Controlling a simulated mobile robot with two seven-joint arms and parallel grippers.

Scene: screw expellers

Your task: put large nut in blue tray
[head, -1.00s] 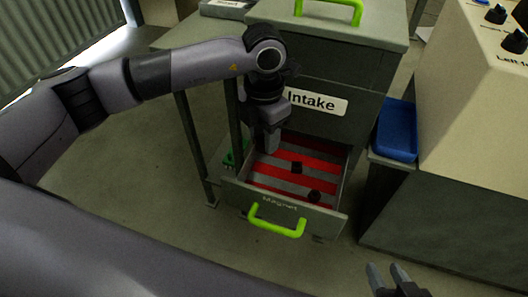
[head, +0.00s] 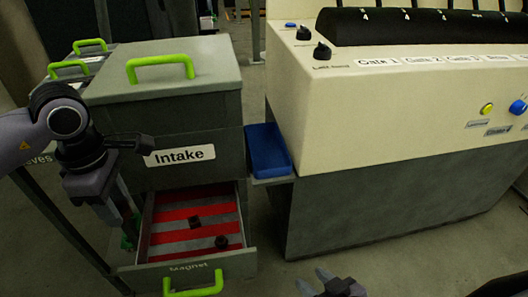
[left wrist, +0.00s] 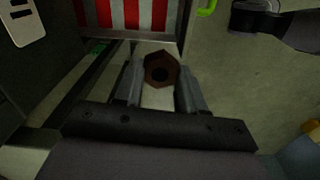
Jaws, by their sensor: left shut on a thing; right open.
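A dark brown hexagonal nut (left wrist: 160,70) with a round hole sits between the fingertips of my left gripper (left wrist: 158,82) in the left wrist view. In the head view my left gripper (head: 130,225) points down at the left side of the open drawer; the nut it holds cannot be made out there. The blue tray (head: 267,152) sits on a ledge between the Intake cabinet and the cream machine, to the right of my left gripper. My right gripper (head: 313,280) is open and empty at the bottom of the head view.
The open Magnet drawer (head: 245,264) has a red-and-grey striped floor with two dark pieces (head: 195,222) (head: 221,242) on it. The Intake cabinet (head: 180,110) stands behind it. The cream machine (head: 350,100) is at right. Floor in front of the ledge is clear.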

